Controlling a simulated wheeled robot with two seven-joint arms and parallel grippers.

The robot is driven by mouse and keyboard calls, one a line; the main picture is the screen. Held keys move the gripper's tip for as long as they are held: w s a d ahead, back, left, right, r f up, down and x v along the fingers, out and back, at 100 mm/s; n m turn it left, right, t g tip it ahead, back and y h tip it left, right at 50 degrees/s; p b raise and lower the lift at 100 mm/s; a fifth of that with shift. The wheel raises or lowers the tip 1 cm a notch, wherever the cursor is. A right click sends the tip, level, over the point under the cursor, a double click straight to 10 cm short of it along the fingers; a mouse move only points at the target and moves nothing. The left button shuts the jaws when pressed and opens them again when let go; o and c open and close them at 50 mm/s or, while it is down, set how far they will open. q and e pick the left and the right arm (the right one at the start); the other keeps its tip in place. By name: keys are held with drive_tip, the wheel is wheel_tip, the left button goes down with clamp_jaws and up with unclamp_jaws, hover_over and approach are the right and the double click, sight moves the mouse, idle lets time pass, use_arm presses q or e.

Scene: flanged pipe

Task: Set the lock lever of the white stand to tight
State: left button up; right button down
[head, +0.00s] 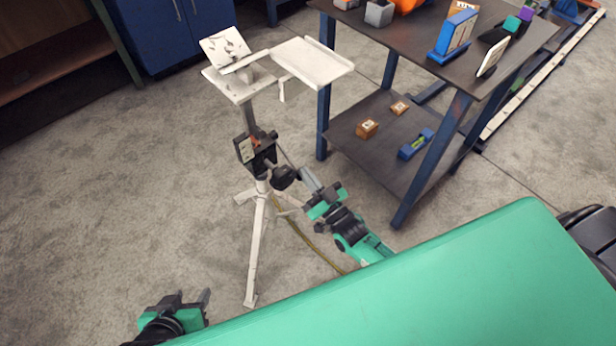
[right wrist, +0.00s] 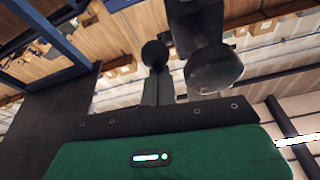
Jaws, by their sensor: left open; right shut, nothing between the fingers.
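The white stand (head: 257,240) stands on its legs, with a pole carrying two white plates. A dark clamp block (head: 265,145) with a pale label sits on its pole. A black knob (head: 284,177) sticks out low on the block's right. The right wrist view shows a large dark knob (right wrist: 214,68) and a smaller black ball (right wrist: 155,53); I cannot tell which belongs to the lock lever, nor its setting. My right gripper (head: 306,175) is shut and empty, its tips close beside the knob; contact is unclear. My left gripper (head: 192,298) is open and empty at lower left.
A dark two-tier table (head: 400,150) with blue legs stands right of the stand. Small boxes (head: 367,128) and a blue item (head: 415,143) lie on its lower shelf. A cable (head: 300,232) runs along the floor by the stand. Floor left of the stand is clear.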

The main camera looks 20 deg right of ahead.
use_arm(q)
drive_tip(key=shift+w+d+t+h+b, duration=0.35)
drive_tip(key=shift+d+t, duration=0.25)
drive_tip(key=shift+d, duration=0.2)
use_arm(e)
drive_tip(key=shift+f, duration=0.4)
drive_tip(key=shift+f, duration=0.15)
wheel_tip(320, 180, up, 5)
drive_tip(key=p, duration=0.3)
use_arm(q)
drive_tip(key=s+a+r+g+y, duration=0.1)
drive_tip(key=s+a+g+y, duration=0.1)
drive_tip(key=s+a+g, duration=0.2)
drive_tip(key=shift+s+a+r, duration=0.25)
drive_tip(key=shift+s+a, duration=0.65)
drive_tip(key=shift+a, duration=0.15)
use_arm(e)
drive_tip(key=f+v, duration=0.1)
drive_tip(key=v, duration=0.9)
drive_tip(key=shift+d, duration=0.3)
use_arm(q)
drive_tip(key=shift+d+y, duration=0.1)
drive_tip(key=shift+y, duration=0.15)
use_arm(e)
drive_tip(key=shift+w, duration=0.2)
